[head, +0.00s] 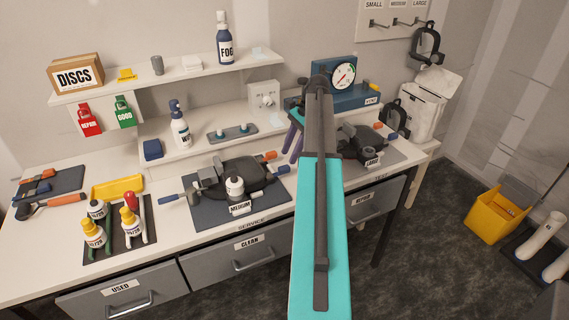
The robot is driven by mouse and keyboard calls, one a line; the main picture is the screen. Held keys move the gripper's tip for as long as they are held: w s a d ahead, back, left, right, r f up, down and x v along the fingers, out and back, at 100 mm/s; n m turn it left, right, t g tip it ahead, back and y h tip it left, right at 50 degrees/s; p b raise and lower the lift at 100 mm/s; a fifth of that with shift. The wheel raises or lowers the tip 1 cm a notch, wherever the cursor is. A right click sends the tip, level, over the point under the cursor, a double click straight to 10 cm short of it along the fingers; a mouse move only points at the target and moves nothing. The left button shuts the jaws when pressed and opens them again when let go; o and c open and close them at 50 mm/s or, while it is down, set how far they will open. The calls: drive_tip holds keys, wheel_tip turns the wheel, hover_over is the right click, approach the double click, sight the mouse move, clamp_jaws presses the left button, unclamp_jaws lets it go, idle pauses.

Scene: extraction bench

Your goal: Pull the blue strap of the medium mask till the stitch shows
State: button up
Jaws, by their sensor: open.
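The medium mask (262,178) is black and lies on a dark mat (212,219) with a "MEDIUM" label at the front edge of the bench. A white-topped canister part (235,187) sits at its front. My gripper (291,152) has purple fingers pointing down, apart and empty. In the picture it is just above and right of the mask's orange straps; its height over the bench is unclear.
The large mask (366,146) lies to the right, partly behind my arm. A gauge box (343,76) stands behind my wrist. Yellow-topped bottles (94,234) and a yellow tray (118,187) are at the left. A spray bottle (180,128) stands on the low shelf.

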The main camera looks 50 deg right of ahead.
sight(284, 166)
drive_tip(key=shift+p+x, duration=0.65)
drive_tip(key=shift+x, duration=2.1)
clamp_jaws()
